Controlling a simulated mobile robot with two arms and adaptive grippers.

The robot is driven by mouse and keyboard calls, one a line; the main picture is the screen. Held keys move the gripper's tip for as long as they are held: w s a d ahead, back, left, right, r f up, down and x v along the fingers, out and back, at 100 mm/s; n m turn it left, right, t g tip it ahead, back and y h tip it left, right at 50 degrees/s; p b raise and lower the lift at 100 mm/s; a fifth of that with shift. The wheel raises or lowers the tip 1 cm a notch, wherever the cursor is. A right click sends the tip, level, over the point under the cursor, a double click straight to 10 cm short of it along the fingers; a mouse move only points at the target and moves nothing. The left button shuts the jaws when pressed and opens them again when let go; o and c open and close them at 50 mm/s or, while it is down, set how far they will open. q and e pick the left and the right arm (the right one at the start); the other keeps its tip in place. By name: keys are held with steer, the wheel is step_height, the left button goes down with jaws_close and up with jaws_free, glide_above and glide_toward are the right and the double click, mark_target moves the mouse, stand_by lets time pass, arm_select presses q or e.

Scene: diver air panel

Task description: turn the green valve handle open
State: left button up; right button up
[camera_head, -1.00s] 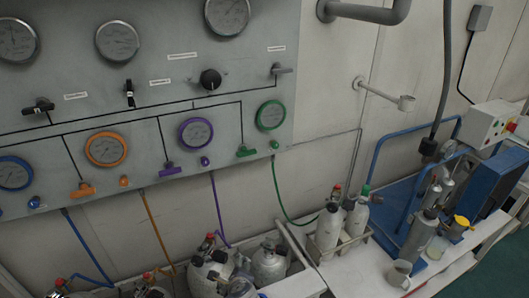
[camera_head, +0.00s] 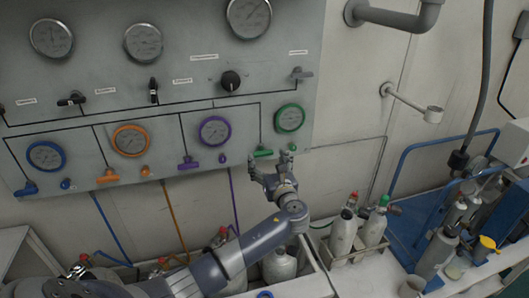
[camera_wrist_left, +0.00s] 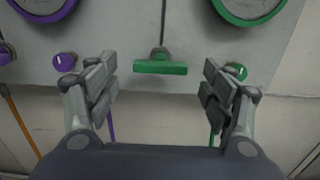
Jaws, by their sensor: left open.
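The green valve handle (camera_head: 263,153) is a short horizontal bar at the lower right of the grey panel, below and left of the green-rimmed gauge (camera_head: 290,118). In the left wrist view the handle (camera_wrist_left: 160,67) lies level, centred ahead between my open fingers and apart from them. My left gripper (camera_head: 271,168) is open and empty, just below the handle, with its fingers pointing up at the panel. It also shows in the left wrist view (camera_wrist_left: 160,88). My right gripper is not in view.
The purple handle (camera_head: 188,163) and purple knob (camera_wrist_left: 66,62) are to the left. A green knob (camera_wrist_left: 236,71) sits close behind my right-hand finger in the wrist view. Gas cylinders (camera_head: 343,232) stand below on the right. Hoses hang under the panel.

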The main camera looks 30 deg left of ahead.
mark_target(264, 154)
arm_select(q)
steer(key=x, duration=0.2)
steer(key=shift+w+a, duration=0.2)
steer(key=shift+x, duration=0.75)
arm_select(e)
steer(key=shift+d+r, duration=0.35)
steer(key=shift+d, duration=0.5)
arm_select(q)
steer(key=c, duration=1.1)
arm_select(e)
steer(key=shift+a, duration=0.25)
